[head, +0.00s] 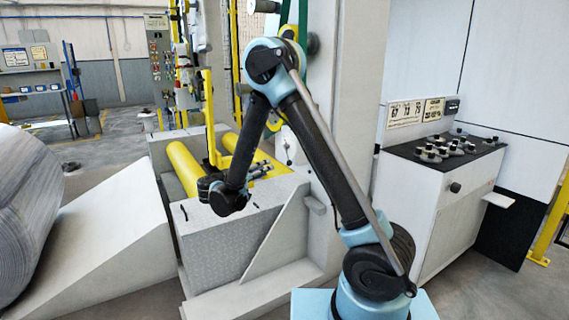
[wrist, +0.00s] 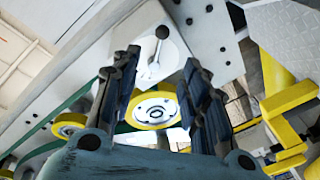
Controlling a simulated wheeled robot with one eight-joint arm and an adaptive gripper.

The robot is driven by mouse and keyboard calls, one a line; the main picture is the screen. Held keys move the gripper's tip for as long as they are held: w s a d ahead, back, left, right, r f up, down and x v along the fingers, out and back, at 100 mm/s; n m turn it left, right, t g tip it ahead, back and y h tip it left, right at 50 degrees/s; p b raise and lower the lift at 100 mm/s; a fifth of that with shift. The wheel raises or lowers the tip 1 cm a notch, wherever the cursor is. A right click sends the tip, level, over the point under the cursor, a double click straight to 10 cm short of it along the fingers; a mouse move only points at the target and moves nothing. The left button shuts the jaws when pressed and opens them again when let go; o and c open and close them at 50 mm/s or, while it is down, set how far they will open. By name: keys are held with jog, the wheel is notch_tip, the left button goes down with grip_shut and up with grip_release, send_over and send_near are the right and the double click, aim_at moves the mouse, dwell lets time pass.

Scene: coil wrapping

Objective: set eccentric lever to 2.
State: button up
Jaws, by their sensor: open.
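The knob points toward the top of the picture. No position numbers can be read around it. My gripper (wrist: 162,62) is open, with one dark ridged finger on each side of the lever in the picture. The fingers do not appear to touch it. In the head view, my gripper (head: 268,168) is beside the machine column, above the yellow rollers' end.
A yellow-rimmed pulley (wrist: 154,109) with a green belt lies beyond the fingers. Yellow brackets (wrist: 288,130) stand at the right of the wrist view. In the head view are yellow rollers (head: 186,168), a control desk (head: 445,205), and a large coil (head: 25,205) beside a ramp.

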jog(key=x, duration=1.3)
jog(key=shift+w+d, duration=0.1)
jog(key=shift+d, duration=0.05)
